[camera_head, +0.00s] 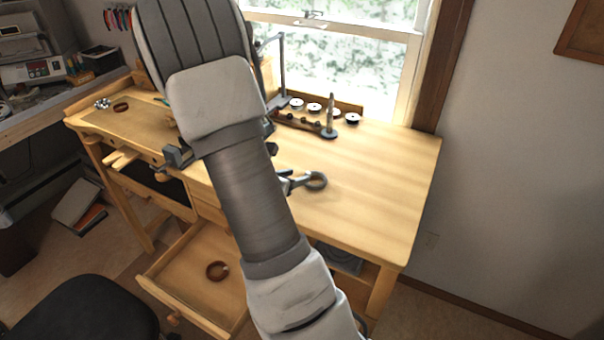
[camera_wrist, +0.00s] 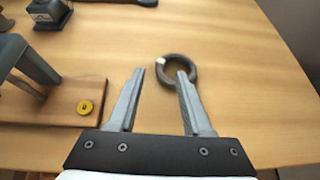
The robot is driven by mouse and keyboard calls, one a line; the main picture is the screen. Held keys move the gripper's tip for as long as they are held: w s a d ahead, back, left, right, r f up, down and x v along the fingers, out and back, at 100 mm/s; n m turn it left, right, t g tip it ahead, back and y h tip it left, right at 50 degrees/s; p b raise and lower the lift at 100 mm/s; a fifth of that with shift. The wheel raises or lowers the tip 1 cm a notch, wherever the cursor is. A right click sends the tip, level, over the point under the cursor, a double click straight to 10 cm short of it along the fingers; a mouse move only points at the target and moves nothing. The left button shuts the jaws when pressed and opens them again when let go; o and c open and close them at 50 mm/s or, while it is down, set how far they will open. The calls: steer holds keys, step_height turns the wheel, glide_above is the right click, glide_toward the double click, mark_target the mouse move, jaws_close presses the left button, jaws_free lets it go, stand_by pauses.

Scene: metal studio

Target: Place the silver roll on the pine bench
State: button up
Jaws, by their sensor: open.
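The silver roll (camera_wrist: 192,63) is a dark grey ring with a small shiny end. It lies flat on the pine bench (camera_wrist: 240,110) in the wrist view. It also shows in the head view (camera_head: 317,181), on the bench's front half (camera_head: 370,200). My gripper (camera_wrist: 160,73) is open, with its fingers pointing at the roll. The right fingertip overlaps the roll's near edge in the picture; I cannot tell whether they touch. The left fingertip is clear of it.
Several small discs (camera_head: 314,107) and a grey upright post (camera_head: 329,118) stand at the back by the window. The bench's right side is clear.

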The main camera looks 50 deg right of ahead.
steer(key=v, duration=0.7)
steer(key=shift+a, duration=0.1)
steer(key=shift+s+r+m, duration=0.2)
steer(key=shift+r+m, duration=0.2)
steer(key=shift+r, duration=0.05)
steer(key=s+a+r+m+t+y, duration=0.1)
steer(key=s+a+r+m+y, duration=0.3)
steer(key=a, duration=0.4)
steer(key=s+a+r+m+t+y, duration=0.1)
steer(key=s+a+r+m+y, duration=0.3)
steer(key=a+r+m, duration=0.2)
steer(key=s+a+r+m+y, duration=0.3)
steer(key=s+a+r+m, duration=0.1)
steer(key=a+m, duration=0.5)
steer(key=shift+a+r+m+t+y, duration=0.4)
steer(key=shift+a+r, duration=0.5)
steer(key=shift+a, duration=0.2)
steer(key=shift+c, duration=0.3)
